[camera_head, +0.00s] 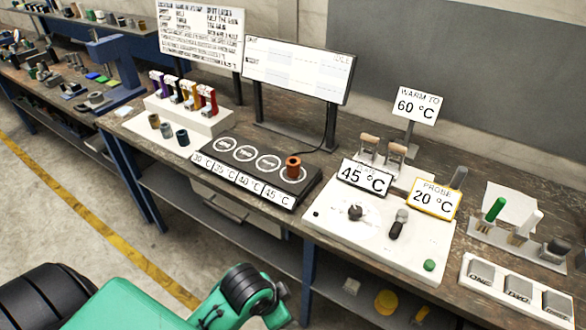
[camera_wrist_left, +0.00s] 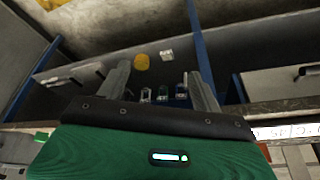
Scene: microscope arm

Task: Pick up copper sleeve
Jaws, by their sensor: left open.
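The copper sleeve (camera_head: 293,168) stands upright at the right end of a black block (camera_head: 230,153) with white rings, on the bench in the head view. It does not show in the left wrist view. My left gripper (camera_wrist_left: 157,70) is open and empty in the left wrist view, its two grey fingers apart and facing the area under the bench. In the head view only my green and black left arm shows at the bottom; its fingers are out of frame, and the arm is well short of the sleeve. My right gripper is not in view.
Temperature labels (camera_head: 240,180) run along the block's front. Right of it is a white panel (camera_head: 330,225) with a knob and signs. Behind stands a display board (camera_head: 298,68). Left are a rack of coloured items (camera_head: 190,112) and small cylinders (camera_head: 167,130). The floor in front is clear.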

